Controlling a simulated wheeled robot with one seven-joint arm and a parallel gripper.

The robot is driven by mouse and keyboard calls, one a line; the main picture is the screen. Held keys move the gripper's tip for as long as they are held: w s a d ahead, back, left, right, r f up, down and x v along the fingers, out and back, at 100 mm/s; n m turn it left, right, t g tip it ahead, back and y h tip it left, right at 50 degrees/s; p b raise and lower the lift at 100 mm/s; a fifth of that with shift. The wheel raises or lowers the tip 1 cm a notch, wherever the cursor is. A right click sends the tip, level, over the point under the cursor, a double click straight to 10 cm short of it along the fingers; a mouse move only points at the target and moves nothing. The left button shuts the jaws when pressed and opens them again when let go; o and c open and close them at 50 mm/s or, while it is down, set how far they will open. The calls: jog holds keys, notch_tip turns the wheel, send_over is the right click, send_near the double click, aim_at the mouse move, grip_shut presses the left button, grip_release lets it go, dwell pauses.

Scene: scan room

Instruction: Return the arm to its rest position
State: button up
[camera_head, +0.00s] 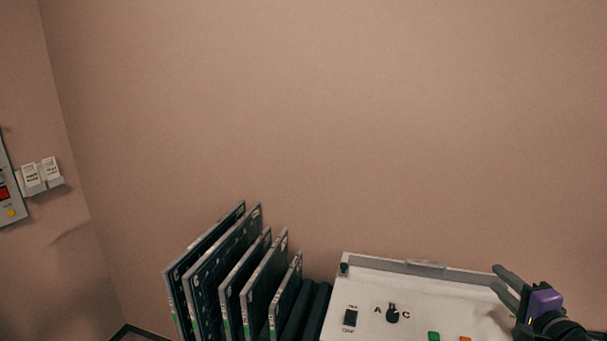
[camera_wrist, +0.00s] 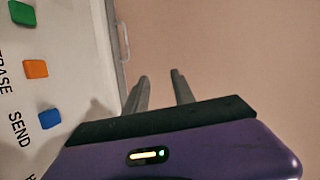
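My gripper (camera_head: 503,283) is at the lower right of the head view, above the right part of a white control panel. Its purple body and grey fingers show, and nothing is between the fingers. In the wrist view my gripper (camera_wrist: 161,85) has its two fingers apart, pointing toward the bare wall. The white panel (camera_head: 385,285) carries a black switch, a black knob between the letters A and C, a green button (camera_head: 433,336) and an orange button (camera_head: 465,339). The wrist view also shows a blue button (camera_wrist: 50,118) near the word SEND.
Several dark upright plates (camera_head: 232,275) stand in a rack left of the panel. A wall box (camera_head: 10,190) with red and yellow controls and a small holder with white cards (camera_head: 40,174) are at the far left. The wall above is bare.

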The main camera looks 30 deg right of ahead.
jog(key=s+a+f+n+t+b, duration=0.1)
jog(key=s+a+f+n+b, duration=0.15)
jog(key=a+n, duration=0.45)
jog(key=s+a+f+n+b, duration=0.1)
jog(key=a+f+n, duration=0.25)
jog(key=a, duration=0.85)
jog(key=s+a+f+n+t+b, duration=0.15)
jog(key=a+f+n, duration=0.25)
jog(key=a, duration=0.5)
jog(key=s+a+f+n+y+b, duration=0.1)
jog(key=s+a+f+n+y, duration=0.1)
jog(key=a, duration=0.4)
jog(key=s+a+f+n+g+y+b, duration=0.1)
jog(key=s+a+f+n+y+b, duration=0.1)
jog(key=s+a, duration=0.4)
jog(key=s+a+f+n+y+b, duration=0.2)
jog(key=s+a+f+n+y, duration=0.1)
jog(key=s+a+n+y, duration=0.1)
jog(key=shift+a+f+n+g+y, duration=0.35)
jog(key=shift+a+f+n+y, duration=0.1)
jog(key=shift+a, duration=0.65)
jog(key=shift+d, duration=0.1)
